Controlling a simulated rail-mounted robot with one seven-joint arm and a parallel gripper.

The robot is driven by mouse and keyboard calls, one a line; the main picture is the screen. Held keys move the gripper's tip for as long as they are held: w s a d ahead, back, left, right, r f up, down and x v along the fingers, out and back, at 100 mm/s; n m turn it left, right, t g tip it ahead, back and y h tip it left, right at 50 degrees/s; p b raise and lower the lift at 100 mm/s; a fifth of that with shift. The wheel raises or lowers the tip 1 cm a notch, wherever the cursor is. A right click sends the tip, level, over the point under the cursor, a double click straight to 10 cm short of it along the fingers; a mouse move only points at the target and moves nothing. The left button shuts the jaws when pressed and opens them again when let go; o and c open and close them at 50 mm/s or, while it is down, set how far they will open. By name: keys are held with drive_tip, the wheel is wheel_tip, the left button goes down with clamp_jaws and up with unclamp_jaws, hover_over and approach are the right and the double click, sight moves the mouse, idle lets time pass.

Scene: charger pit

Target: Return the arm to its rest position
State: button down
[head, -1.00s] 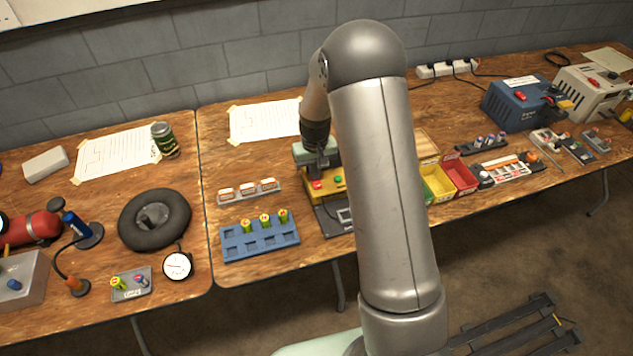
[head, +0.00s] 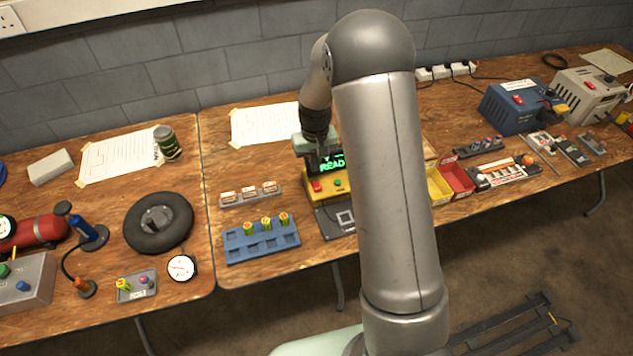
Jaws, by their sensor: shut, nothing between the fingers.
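My arm rises from the bottom of the head view, bends at a high elbow, and its forearm reaches down behind it toward the table. My gripper (head: 322,160) hangs in front of the upper part of a yellow box (head: 324,193) with a red and a green button. The box's dark screen (head: 337,166) shows green letters, partly hidden, of which "READ" can be made out. The gripper looks shut and empty, apart from the buttons; its fingertips are small and hard to make out.
A blue rack (head: 262,241) with several yellow-green cells and a grey strip (head: 250,194) stand left of the box. Yellow and red bins (head: 458,180) sit to the right, partly behind my arm. A black tyre (head: 158,222) lies on the left table. Air above the tables is free.

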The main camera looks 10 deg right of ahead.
drive_tip(key=shift+r, duration=0.75)
drive_tip(key=s+r, duration=1.3)
drive_tip(key=s, duration=0.2)
drive_tip(key=s+r, duration=0.2)
drive_tip(key=s, duration=1.3)
drive_tip(key=shift+s+r+m+t, duration=0.15)
drive_tip(key=shift+s+m+t, duration=0.15)
drive_tip(key=shift+m, duration=0.1)
drive_tip(key=shift+w+a, duration=0.1)
